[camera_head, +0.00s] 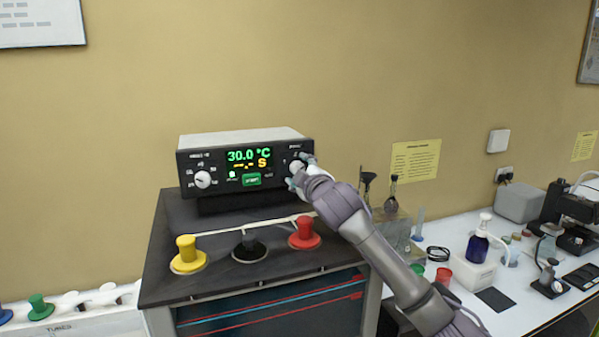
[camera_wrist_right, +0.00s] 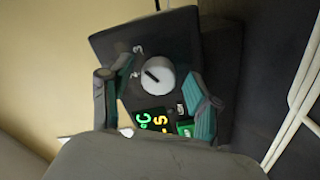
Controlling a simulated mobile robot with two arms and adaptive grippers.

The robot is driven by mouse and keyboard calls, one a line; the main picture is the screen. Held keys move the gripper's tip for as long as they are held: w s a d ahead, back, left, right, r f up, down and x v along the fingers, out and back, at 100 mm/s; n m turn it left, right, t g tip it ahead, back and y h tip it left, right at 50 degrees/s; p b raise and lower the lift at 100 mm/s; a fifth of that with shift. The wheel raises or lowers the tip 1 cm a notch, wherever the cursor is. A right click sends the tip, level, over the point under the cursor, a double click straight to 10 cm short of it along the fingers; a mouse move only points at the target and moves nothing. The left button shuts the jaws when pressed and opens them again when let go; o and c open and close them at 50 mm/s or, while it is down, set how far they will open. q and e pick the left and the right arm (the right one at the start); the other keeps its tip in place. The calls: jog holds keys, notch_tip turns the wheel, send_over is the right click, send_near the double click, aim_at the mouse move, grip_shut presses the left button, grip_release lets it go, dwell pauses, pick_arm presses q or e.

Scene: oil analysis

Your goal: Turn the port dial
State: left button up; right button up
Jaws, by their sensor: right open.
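The control unit (camera_head: 222,154) is a black-fronted box with a lit display reading 30.0 °C in green and an S line in yellow. A white dial (camera_head: 203,179) is on its left side. A second white dial (camera_head: 296,167) is on its right side, partly hidden by my right gripper (camera_head: 300,173). In the right wrist view, this dial (camera_wrist_right: 158,75) has a dark pointer line and lies between the spread fingers of my right gripper (camera_wrist_right: 160,92). The gripper is open; I cannot tell if a finger touches the dial. My left gripper is not in view.
The unit stands on a dark bench (camera_head: 180,222). Yellow (camera_head: 187,255), black (camera_head: 249,247) and red (camera_head: 304,234) knobbed plugs stand in front of it. Glassware (camera_head: 391,197) and a blue bottle (camera_head: 478,242) stand on the white table at right.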

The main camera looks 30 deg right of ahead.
jog(key=v, duration=1.2)
jog(key=shift+f, duration=0.1)
